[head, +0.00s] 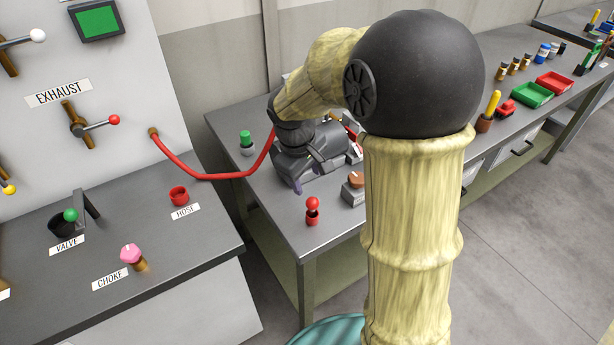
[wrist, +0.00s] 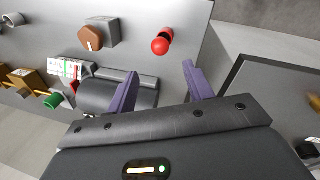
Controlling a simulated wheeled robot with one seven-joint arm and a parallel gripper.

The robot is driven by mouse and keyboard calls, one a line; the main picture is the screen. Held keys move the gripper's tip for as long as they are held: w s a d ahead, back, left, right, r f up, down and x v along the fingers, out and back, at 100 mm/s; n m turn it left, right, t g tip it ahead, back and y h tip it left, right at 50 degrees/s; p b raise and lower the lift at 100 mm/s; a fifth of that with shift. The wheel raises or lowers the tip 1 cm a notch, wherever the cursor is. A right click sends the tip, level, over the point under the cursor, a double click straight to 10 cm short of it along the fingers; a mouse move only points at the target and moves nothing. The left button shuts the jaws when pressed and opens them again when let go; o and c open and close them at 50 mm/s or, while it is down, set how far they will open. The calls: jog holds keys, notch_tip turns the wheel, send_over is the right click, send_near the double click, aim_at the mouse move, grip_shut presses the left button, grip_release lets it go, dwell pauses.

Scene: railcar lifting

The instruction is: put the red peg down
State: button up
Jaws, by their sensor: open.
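The red peg (head: 312,207) has a ball-shaped top and a red lower part. It stands upright near the front edge of the grey table (head: 335,232). In the wrist view the red peg (wrist: 162,45) is beyond my fingertips, apart from them and roughly in line with the gap. My gripper (wrist: 160,72) is open, with two purple fingers and nothing between them. In the head view my gripper (head: 297,188) is above the table, left of the peg and partly hidden by its own housing.
A block with a brown knob (head: 355,187) stands right of the peg, and a green-topped button (head: 246,143) at the left. A red hose (head: 215,177) runs from the panel. A red cup (head: 179,195) sits on the console. Red and green trays (head: 532,95) are farther right.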

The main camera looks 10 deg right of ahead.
jog(key=s+d+f+m+y, duration=0.1)
jog(key=s+f+m, duration=0.1)
jog(key=s, duration=0.4)
jog(key=s+d+f+m+t+y, duration=0.1)
jog(key=s+f+m, duration=0.1)
jog(key=s+m, duration=0.3)
jog(key=shift+s, duration=0.95)
